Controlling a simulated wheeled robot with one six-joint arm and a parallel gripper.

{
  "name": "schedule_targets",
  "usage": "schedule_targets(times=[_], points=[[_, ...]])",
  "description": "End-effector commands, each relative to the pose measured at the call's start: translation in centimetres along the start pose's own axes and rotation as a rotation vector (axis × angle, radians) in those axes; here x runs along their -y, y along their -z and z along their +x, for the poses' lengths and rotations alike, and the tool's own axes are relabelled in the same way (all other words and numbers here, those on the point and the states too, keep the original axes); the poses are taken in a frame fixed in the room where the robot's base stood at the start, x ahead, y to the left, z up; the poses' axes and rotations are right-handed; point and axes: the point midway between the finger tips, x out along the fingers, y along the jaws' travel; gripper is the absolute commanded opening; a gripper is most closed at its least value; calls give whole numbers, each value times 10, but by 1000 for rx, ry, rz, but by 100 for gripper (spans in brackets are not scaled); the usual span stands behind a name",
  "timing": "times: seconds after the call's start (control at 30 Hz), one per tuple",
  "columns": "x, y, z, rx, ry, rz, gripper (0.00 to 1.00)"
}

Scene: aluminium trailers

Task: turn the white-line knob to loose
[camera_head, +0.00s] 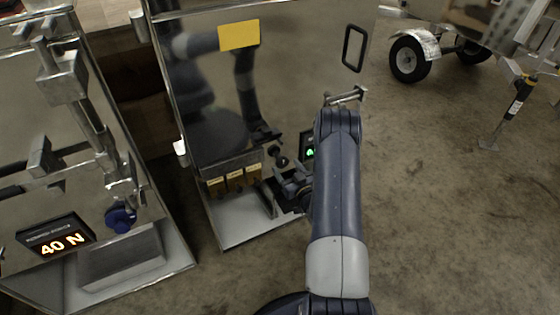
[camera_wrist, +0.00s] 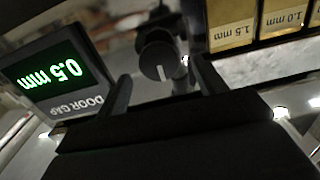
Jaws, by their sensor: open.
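The dark round knob (camera_wrist: 158,50) is in the upper middle of the wrist view, with a short white line at its lower edge. In the head view the knob (camera_head: 277,153) is a small dark shape on the shiny panel, just beyond my gripper (camera_head: 284,172). In the wrist view my gripper (camera_wrist: 160,78) is open, with one finger to each side below the knob. The fingers appear apart from the knob, and nothing is between them. No loose or tight marking can be read.
A green door-gap display (camera_wrist: 56,75) reads 0.5 mm, upside down, left of the knob. Brass blocks (camera_wrist: 233,25) marked 1.5 mm and 1.0 mm are at right. In the head view, a blue knob (camera_head: 121,217) and a 40 N display (camera_head: 57,240) stand left.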

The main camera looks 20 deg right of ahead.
Motion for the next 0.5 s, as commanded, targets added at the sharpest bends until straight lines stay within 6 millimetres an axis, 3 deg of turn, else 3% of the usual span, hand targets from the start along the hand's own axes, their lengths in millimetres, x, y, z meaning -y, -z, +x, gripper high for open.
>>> schedule_targets(times=[0.2,0.5], points=[[1,0,32,-2,2,-1,66],[0,0,42,-1,-1,0,66]])
